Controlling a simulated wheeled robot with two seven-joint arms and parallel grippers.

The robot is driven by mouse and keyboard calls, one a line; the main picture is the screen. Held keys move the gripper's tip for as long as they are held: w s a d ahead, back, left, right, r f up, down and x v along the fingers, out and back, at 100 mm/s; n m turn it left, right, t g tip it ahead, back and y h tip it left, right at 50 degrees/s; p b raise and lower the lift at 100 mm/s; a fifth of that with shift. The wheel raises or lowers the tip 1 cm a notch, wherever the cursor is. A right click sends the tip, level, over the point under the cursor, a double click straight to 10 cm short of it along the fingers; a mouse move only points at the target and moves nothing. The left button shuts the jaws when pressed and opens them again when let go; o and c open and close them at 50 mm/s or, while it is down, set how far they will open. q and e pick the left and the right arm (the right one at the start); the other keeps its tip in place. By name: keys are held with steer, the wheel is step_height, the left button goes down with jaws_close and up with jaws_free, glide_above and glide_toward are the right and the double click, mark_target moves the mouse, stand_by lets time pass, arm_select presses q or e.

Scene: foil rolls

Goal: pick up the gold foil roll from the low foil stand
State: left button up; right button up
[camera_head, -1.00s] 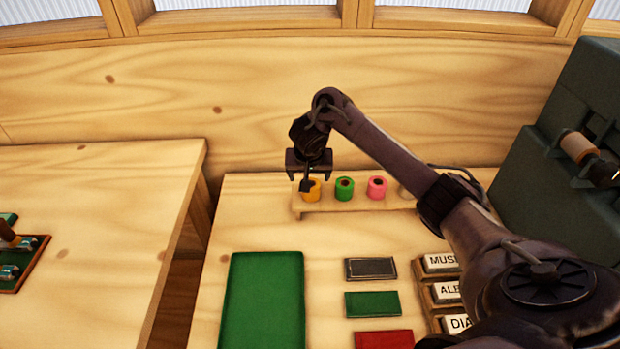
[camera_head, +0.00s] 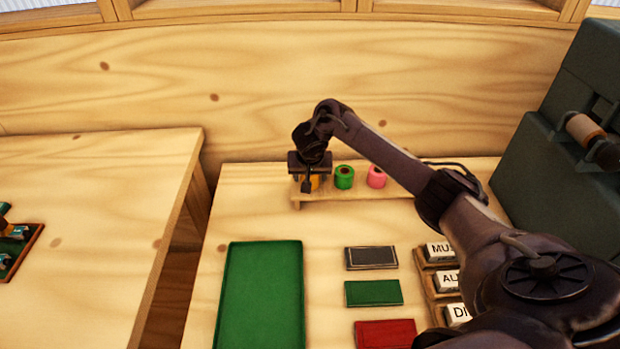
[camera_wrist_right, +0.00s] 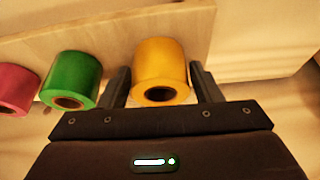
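The gold foil roll (camera_head: 313,184) stands at the left end of the low foil stand (camera_head: 350,200), mostly hidden by my right gripper in the head view. In the right wrist view the gold foil roll (camera_wrist_right: 160,70) sits between the two fingers of my right gripper (camera_wrist_right: 160,85). The fingers are open, one on each side of it, with a small gap showing at both. A green roll (camera_head: 344,177) and a pink roll (camera_head: 376,177) stand to its right on the stand. My left gripper is not in view.
The green roll (camera_wrist_right: 72,80) is close beside one finger in the wrist view. A green mat (camera_head: 260,295), several coloured blocks (camera_head: 373,293) and a labelled rack (camera_head: 440,280) lie nearer on the table. A dark machine (camera_head: 560,150) stands at the right.

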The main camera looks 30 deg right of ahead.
steer(key=c, duration=0.7)
step_height(320, 180, up, 9)
steer(key=p, duration=0.2)
steer(key=shift+w+r+p, duration=0.1)
steer(key=shift+r+p, duration=0.05)
steer(key=shift+p, duration=0.25)
step_height(320, 180, up, 11)
steer(key=p, duration=1)
